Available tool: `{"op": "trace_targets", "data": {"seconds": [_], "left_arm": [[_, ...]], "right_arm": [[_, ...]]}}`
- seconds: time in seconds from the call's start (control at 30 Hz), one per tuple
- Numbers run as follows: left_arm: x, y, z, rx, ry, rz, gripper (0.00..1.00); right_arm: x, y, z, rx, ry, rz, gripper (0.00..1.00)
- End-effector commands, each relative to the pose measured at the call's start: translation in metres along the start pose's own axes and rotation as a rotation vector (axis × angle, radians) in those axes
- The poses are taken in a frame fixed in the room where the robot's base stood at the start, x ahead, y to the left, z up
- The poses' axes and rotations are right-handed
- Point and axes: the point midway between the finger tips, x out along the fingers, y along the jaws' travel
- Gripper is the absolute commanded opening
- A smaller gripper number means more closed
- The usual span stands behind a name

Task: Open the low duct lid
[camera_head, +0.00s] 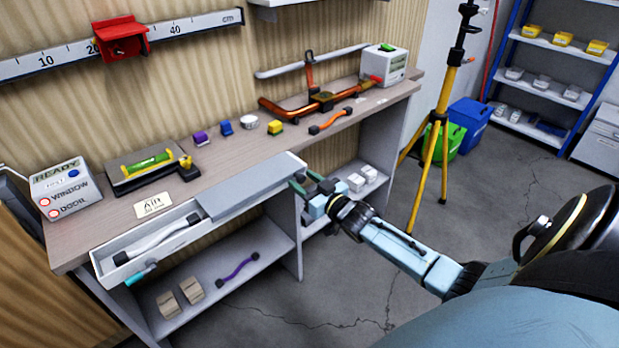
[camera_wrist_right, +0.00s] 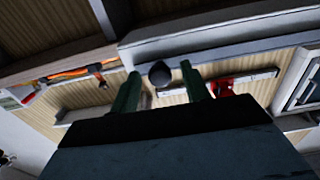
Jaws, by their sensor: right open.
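The low duct (camera_head: 115,270) is a long pale trough along the front of the bench. Its grey lid (camera_head: 245,185) covers the right part; the left part is uncovered and shows a white tube (camera_head: 165,238) inside. My right gripper (camera_head: 305,182) is at the right end of the lid, with green fingers spread. In the right wrist view, a dark round knob (camera_wrist_right: 160,74) appears between the open fingers; I cannot tell whether they touch it. The fingers hide the lid's right end in the head view. My left gripper is not in view.
The bench top holds a READY box (camera_head: 65,190), a level (camera_head: 150,162), small coloured blocks and copper piping (camera_head: 320,102). A shelf below holds blocks and a purple cable (camera_head: 238,268). A yellow tripod (camera_head: 436,140) stands right of the bench. Floor in front is clear.

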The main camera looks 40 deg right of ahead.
Motion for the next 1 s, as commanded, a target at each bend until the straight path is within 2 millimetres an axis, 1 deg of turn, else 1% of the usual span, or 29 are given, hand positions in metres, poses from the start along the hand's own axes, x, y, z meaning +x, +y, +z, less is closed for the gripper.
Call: {"op": "trace_targets", "data": {"seconds": [0.17, 0.27, 0.5, 0.6, 0.7, 0.8, 1.0], "left_arm": [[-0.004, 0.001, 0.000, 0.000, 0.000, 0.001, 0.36], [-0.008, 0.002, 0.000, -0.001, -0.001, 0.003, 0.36], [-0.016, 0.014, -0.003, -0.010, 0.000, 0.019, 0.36], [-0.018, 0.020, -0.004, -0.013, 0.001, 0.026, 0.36], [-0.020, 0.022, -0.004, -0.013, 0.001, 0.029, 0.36], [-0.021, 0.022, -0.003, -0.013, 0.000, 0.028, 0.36], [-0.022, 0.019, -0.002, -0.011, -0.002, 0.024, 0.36]], "right_arm": [[-0.014, 0.000, 0.000, 0.001, -0.002, 0.000, 0.46], [-0.030, 0.000, 0.000, 0.000, -0.004, 0.000, 0.46], [-0.081, 0.000, 0.000, 0.001, -0.004, 0.000, 0.46], [-0.100, 0.000, 0.000, 0.001, -0.004, 0.000, 0.46], [-0.115, 0.000, 0.000, 0.000, -0.003, 0.000, 0.46], [-0.126, 0.000, 0.000, 0.000, -0.002, 0.000, 0.46], [-0.134, 0.000, 0.000, 0.000, 0.000, 0.000, 0.46]]}}
